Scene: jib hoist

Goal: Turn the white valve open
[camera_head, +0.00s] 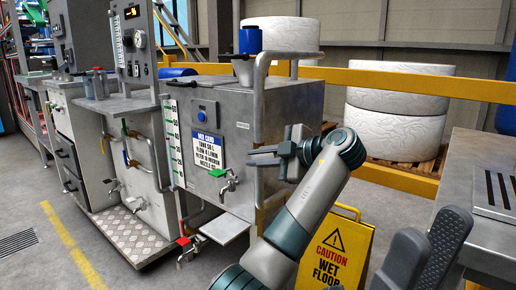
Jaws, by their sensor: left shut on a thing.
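The grey steel tank unit (285,120) stands in the middle, with a blue-and-white sign on its front. A tap with a green lever (217,173) is low on its front, and a valve with a red lever (183,241) is below. I cannot make out a white valve handle. My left gripper (262,156) is at the unit's right front edge, beside the upright grey rail (258,100). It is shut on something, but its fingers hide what. My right gripper (426,248) is at the lower right, its dark fingers apart and nothing seen between them.
A yellow wet-floor sign (338,255) stands behind my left arm. A steel table (475,215) is at the right. A yellow barrier (420,88) and white rolls (398,122) are behind. Grey floor (125,275) is clear at the lower left.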

